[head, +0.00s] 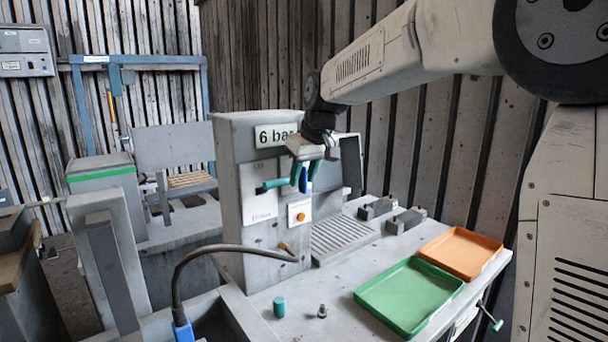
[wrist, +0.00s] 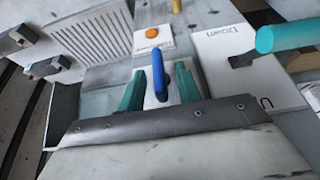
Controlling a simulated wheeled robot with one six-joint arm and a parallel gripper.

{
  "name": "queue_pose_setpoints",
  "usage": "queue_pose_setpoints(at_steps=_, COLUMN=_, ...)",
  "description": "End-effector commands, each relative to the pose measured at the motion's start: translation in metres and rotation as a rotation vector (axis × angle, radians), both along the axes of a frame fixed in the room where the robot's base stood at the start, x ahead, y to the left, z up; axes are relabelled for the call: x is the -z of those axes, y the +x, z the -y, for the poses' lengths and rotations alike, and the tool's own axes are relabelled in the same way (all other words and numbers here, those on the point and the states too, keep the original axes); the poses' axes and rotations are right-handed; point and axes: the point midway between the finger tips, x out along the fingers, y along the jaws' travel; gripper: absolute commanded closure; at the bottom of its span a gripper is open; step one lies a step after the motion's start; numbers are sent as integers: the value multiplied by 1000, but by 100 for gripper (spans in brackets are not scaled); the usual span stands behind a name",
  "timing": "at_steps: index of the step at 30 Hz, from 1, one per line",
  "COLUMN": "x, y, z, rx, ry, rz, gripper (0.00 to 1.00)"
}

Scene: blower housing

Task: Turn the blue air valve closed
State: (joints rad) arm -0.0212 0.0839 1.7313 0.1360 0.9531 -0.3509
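The blue air valve (head: 303,181) is a narrow blue handle on the front of the grey housing, right of a white panel. In the wrist view the blue handle (wrist: 159,74) stands lengthwise between my fingertips. My gripper (head: 305,172) is at the valve, its teal fingers on either side of it. In the wrist view my gripper (wrist: 160,85) is open, and a gap shows between the handle and each finger. The base of the handle is partly hidden by the gripper.
A teal lever (head: 275,184) sticks out left of the valve; it is at upper right in the wrist view (wrist: 285,36). An orange button (head: 301,217) sits below. A green tray (head: 372,303) and an orange tray (head: 462,250) lie on the bench at right.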

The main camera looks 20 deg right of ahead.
Motion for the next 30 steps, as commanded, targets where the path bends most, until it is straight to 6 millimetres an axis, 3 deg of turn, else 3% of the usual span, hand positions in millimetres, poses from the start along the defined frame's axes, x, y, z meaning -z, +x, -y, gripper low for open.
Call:
queue_pose_setpoints(at_steps=2, x=0, y=0, z=0, rx=0, ry=0, rz=0, gripper=69)
queue_pose_setpoints(at_steps=5, x=0, y=0, z=0, rx=0, ry=0, rz=0, gripper=97)
queue_pose_setpoints(at_steps=6, x=0, y=0, z=0, rx=0, ry=0, rz=0, gripper=100)
queue_pose_setpoints(at_steps=19, x=0, y=0, z=2, rx=2, ry=56, rz=-19, gripper=100)
queue_pose_setpoints(at_steps=30, x=1, y=2, z=8, rx=5, ry=322, rz=-105, gripper=100)
